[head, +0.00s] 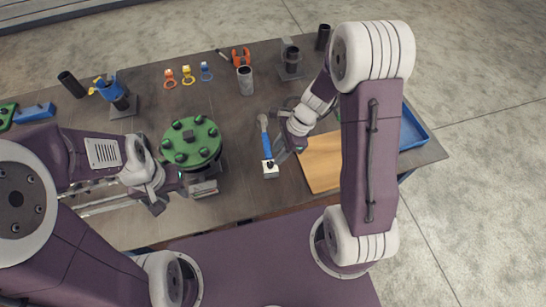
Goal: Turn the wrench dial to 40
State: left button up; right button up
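A wrench with a blue handle (266,146) and a grey head lies on the dark table, its head toward the back. A small white block (270,169) is at its near end; any dial marks or numbers are too small to read. My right gripper (281,138) is just right of the wrench, its fingers apart; whether it touches the handle I cannot tell. My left gripper (171,194) is open and seems empty, at the near left of the green flange (191,142) with its ring of dark bolts.
A wooden board (321,162) and a blue tray (412,130) lie to the right, partly behind my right arm. Red, yellow and blue small parts (188,76), a grey cylinder (245,80) and a post on a base (290,60) stand at the back. A blue clamp-like tool (110,90) is at left.

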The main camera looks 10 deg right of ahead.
jog(key=v, duration=0.3)
jog(key=shift+d+r, duration=0.15)
jog(key=shift+r, duration=0.2)
jog(key=shift+o, duration=0.3)
